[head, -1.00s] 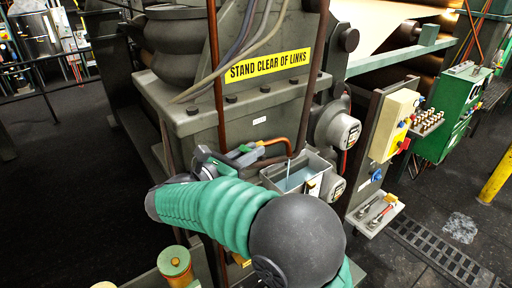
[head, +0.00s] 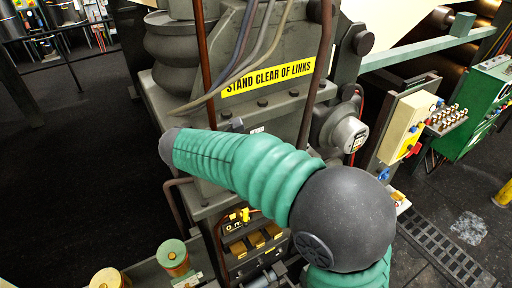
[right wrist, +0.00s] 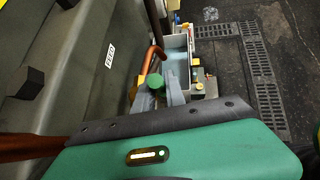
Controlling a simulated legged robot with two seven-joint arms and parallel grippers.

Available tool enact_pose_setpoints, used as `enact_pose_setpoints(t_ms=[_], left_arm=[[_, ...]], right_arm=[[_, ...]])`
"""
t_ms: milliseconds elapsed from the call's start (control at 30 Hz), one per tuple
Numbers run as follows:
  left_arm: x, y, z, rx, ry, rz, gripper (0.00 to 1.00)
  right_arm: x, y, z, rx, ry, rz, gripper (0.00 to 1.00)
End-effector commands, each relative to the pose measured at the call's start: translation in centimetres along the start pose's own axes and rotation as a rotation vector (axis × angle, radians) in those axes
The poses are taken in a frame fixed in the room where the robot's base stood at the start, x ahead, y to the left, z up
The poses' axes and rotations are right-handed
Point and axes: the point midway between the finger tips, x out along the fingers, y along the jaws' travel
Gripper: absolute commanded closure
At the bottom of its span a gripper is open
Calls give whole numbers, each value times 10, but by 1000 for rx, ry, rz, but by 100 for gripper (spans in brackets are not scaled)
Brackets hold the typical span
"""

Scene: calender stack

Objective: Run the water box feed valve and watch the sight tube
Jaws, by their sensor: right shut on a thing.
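In the right wrist view, my right gripper (right wrist: 160,96) is shut around a small green valve knob (right wrist: 155,82) beside a bent copper pipe (right wrist: 150,58). Just beyond it is the grey open-topped water box (right wrist: 174,42), with pale blue water (right wrist: 178,68) inside. In the head view my green-sleeved right arm crosses the middle and hides the knob, the box and nearly all of the gripper. I cannot make out the sight tube for certain in any view. My left gripper is not in view.
A yellow "STAND CLEAR OF LINKS" sign (head: 268,77) is on the grey machine frame. A floor grate (head: 440,250) lies beyond.

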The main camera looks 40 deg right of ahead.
Motion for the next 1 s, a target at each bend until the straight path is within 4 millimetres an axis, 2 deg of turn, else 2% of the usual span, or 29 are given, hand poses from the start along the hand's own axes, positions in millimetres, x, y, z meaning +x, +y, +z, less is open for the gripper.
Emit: enact_pose_setpoints(t_ms=[33, 233, 767, 800, 933, 1000], left_arm=[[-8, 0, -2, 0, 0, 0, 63], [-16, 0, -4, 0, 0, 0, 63], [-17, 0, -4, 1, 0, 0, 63], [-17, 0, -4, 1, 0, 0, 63], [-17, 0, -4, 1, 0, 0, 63], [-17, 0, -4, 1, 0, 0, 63]], right_arm=[[-4, 2, 5, 9, 28, 11, 100], [4, 1, 8, 24, 98, 19, 100], [7, 0, 10, 32, 122, 21, 100], [7, 0, 10, 32, 121, 21, 82], [8, 0, 9, 30, 122, 19, 65], [8, 0, 9, 30, 122, 19, 63]])
